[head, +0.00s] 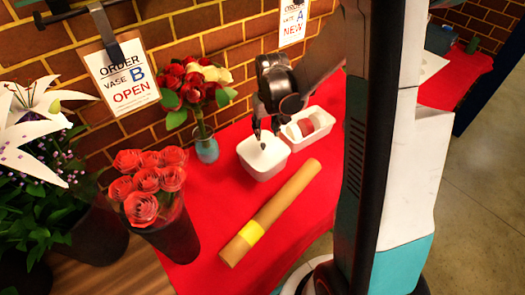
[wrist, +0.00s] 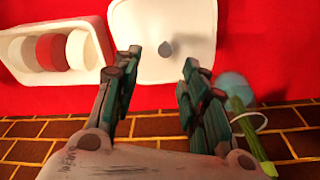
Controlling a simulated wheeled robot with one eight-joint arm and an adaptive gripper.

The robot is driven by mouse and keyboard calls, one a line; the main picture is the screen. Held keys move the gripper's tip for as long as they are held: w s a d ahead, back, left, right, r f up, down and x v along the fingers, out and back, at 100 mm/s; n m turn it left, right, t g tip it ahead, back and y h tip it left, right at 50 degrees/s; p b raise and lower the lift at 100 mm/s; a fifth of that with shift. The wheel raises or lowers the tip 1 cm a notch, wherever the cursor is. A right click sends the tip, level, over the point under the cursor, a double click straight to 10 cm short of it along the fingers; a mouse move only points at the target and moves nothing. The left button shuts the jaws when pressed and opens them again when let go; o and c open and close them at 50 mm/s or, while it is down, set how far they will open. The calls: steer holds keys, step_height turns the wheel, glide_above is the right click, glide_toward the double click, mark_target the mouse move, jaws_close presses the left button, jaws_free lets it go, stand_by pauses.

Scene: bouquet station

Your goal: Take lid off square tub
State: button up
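The square tub (head: 263,168) is white and stands on the red cloth near the brick wall. Its white lid (head: 263,151) is on top, with a small grey knob; the lid and knob also show in the wrist view (wrist: 162,42). My gripper (head: 265,136) is above the lid, pointing down. In the wrist view my gripper (wrist: 160,62) has its two fingers spread apart with the knob beyond the gap between them. The gripper is open and empty. I cannot tell how high the fingertips are over the lid.
A white tray of ribbon rolls (head: 318,124) stands close beside the tub. A blue vase with red roses (head: 206,148) is on the other side. A brown paper roll (head: 270,212) lies in front. A dark bucket of red roses (head: 172,232) stands at left.

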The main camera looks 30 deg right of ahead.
mark_target(263, 145)
steer(key=f, duration=0.2)
steer(key=shift+w+f+b, duration=0.2)
steer(key=shift+f+b, duration=0.1)
steer(key=shift+f, duration=0.05)
steer(key=f, duration=0.1)
steer(key=f+b, duration=0.1)
steer(key=f, duration=0.1)
steer(key=f+b, duration=0.1)
steer(key=shift+w+a+f, duration=0.15)
steer(key=shift+a+f, duration=0.1)
steer(key=shift+a, duration=0.1)
steer(key=shift+w+f, duration=0.1)
steer(key=shift+f, duration=0.3)
steer(key=shift+c, duration=0.5)
jaws_close()
